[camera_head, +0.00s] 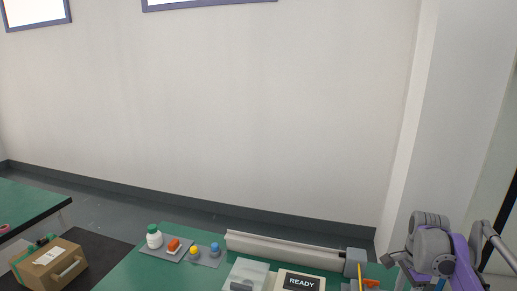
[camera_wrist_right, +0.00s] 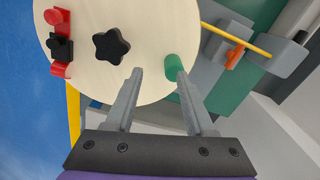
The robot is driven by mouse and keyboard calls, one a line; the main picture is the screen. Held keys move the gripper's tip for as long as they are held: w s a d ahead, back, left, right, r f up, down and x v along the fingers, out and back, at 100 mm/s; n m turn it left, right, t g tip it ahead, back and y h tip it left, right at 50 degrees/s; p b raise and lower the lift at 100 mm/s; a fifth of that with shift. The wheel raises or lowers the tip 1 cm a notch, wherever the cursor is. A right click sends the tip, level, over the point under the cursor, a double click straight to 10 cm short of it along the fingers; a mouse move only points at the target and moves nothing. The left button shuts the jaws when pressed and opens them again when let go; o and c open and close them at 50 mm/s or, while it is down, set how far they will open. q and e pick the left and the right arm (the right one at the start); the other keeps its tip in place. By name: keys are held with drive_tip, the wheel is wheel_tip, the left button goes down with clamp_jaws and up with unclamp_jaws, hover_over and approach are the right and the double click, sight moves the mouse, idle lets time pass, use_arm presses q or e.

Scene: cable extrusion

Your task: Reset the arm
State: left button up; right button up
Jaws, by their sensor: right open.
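My right arm (camera_head: 437,250), grey and purple, stands at the right edge of the head view; its fingertips are not clear there. In the right wrist view my right gripper (camera_wrist_right: 159,78) is open, with nothing between its fingers. A pale round disc (camera_wrist_right: 145,25) lies beyond the fingertips. It carries a black star-shaped knob (camera_wrist_right: 111,46) and red and black parts (camera_wrist_right: 58,45). A green cylinder (camera_wrist_right: 172,66) shows close to the right-hand fingertip; I cannot tell if they touch. My left gripper is not in view.
A yellow rod (camera_wrist_right: 235,40) and grey block (camera_wrist_right: 285,57) lie beside the disc. A cardboard box (camera_head: 50,262) stands left.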

drive_tip(key=s+a+n+t, duration=0.1)
drive_tip(key=s+a+n, duration=0.2)
drive_tip(key=a, duration=0.1)
drive_tip(key=s+a+n+t+p, duration=0.1)
drive_tip(key=s+a+n, duration=0.2)
drive_tip(key=a, duration=0.2)
drive_tip(key=s+a+n, duration=0.3)
drive_tip(key=s+a, duration=0.1)
drive_tip(key=shift+a+r+n+t+h+p, duration=0.2)
drive_tip(key=shift+a+n+t+h+p, duration=0.1)
drive_tip(key=shift+t, duration=0.1)
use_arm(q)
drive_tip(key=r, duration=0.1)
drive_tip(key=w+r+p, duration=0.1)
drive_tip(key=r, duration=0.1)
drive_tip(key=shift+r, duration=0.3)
use_arm(e)
drive_tip(key=s+a+f+n+t, duration=0.1)
drive_tip(key=s+a+f+n, duration=0.2)
drive_tip(key=s+n, duration=0.1)
drive_tip(key=s+a+f+n+t, duration=0.1)
drive_tip(key=s+a+f+n, duration=0.2)
drive_tip(key=s, duration=0.4)
drive_tip(key=shift+s+a+f+n+t, duration=0.3)
drive_tip(key=shift+a+n, duration=0.45)
drive_tip(key=shift+n, duration=0.25)
